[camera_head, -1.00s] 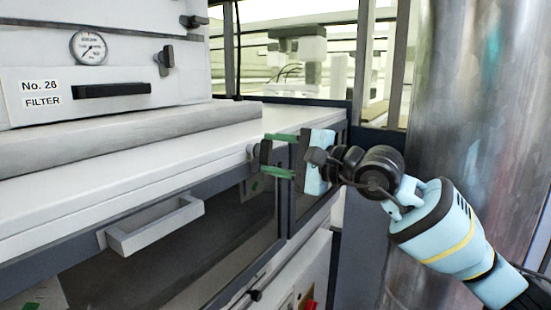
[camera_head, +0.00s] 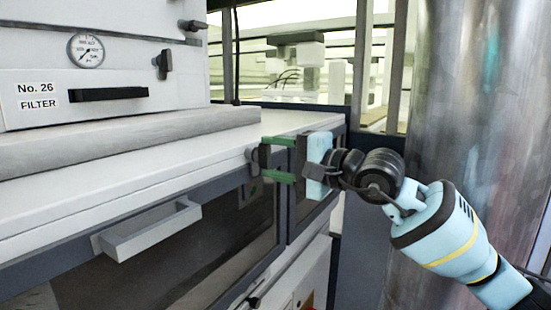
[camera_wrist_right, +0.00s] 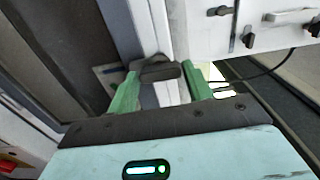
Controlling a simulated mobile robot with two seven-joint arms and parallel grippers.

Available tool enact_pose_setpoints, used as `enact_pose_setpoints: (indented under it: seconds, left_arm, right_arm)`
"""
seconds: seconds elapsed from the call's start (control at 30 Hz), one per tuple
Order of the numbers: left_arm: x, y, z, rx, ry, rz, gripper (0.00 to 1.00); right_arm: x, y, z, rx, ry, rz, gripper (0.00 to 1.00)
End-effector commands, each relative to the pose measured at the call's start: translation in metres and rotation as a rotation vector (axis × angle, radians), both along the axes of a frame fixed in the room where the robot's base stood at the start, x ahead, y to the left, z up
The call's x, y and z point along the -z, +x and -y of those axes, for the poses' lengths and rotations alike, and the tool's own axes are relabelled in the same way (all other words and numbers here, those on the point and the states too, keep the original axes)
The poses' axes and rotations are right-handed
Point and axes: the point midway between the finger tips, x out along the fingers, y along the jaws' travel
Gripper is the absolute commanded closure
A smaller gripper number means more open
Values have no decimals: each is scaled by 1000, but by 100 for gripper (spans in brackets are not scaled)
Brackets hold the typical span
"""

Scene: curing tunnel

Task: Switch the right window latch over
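The right window latch is a small dark lever (camera_wrist_right: 160,71) on the pale frame edge, in the middle of the right wrist view. In the head view it shows as a dark, partly hidden piece (camera_head: 264,158) at the right end of the window's top edge. My right gripper (camera_head: 277,158) reaches it from the right. Its two green fingers are apart, one on each side of the latch; it also shows in the right wrist view (camera_wrist_right: 161,84). I cannot tell whether either finger touches the latch. My left gripper is not in view.
A dark window with a pale bar handle (camera_head: 150,230) lies below the white ledge. A filter box (camera_head: 130,70) with a gauge (camera_head: 86,50) stands above at the left. A large metal cylinder (camera_head: 465,120) rises close to my right arm.

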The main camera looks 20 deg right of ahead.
Motion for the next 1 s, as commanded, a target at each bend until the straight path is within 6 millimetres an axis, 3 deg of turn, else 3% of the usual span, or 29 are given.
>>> enact_pose_setpoints:
  seconds: [0.13, 0.47, 1.0]
  left_arm:
    - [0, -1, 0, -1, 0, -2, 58]
    - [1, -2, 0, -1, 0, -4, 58]
    - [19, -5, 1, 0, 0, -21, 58]
  right_arm:
    - [0, 0, 0, 0, 1, -1, 31]
    - [1, -2, 3, 1, 2, -1, 31]
    - [2, -57, 46, 1, 0, -1, 31]
